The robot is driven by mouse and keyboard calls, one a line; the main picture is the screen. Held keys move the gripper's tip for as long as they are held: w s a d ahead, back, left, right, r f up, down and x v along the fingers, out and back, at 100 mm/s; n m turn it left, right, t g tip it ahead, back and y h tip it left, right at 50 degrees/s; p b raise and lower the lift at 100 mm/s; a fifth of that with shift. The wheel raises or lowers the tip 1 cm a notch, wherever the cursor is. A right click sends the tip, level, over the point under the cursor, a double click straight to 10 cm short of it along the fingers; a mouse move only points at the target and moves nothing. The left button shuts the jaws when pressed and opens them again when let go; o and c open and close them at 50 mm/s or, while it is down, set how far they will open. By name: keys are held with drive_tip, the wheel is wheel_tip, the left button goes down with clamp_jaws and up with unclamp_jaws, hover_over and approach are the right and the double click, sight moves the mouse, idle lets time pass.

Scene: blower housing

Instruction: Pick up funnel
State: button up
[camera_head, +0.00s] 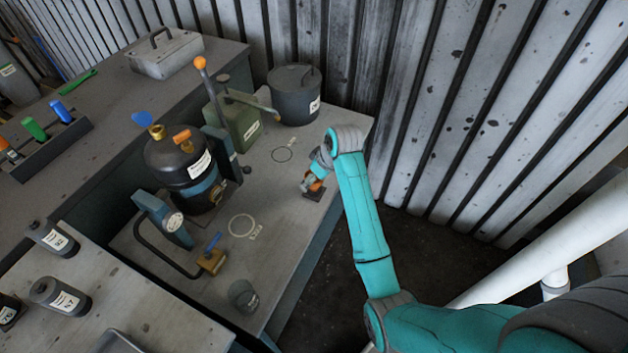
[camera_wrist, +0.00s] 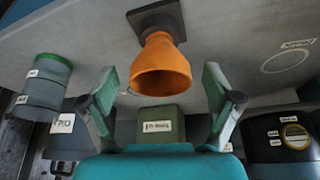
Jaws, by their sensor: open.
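The orange funnel (camera_wrist: 161,68) stands on a dark square base (camera_wrist: 155,18) in the wrist view, its wide mouth facing the camera. In the head view the funnel (camera_head: 317,184) shows small beside the end of my arm, partly hidden, near the right edge of the bench. My gripper (camera_wrist: 158,78) is open, with one finger on each side of the funnel's mouth in the wrist view. Gaps show between the funnel and both fingers, and nothing is held. In the head view my gripper (camera_head: 312,177) is close to the funnel; its fingers are hard to make out.
A green box-shaped can (camera_head: 236,123), a dark lidded pot (camera_head: 294,98) and a black vessel (camera_head: 180,160) with fittings stand on the bench (camera_head: 275,200). A grey cup (camera_head: 243,296) stands at the front edge. Bare bench with ring markings lies left of the funnel. A corrugated wall rises behind.

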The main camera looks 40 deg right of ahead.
drive_tip(key=c, duration=1)
drive_tip(key=shift+o, duration=0.2)
drive_tip(key=shift+r, duration=0.1)
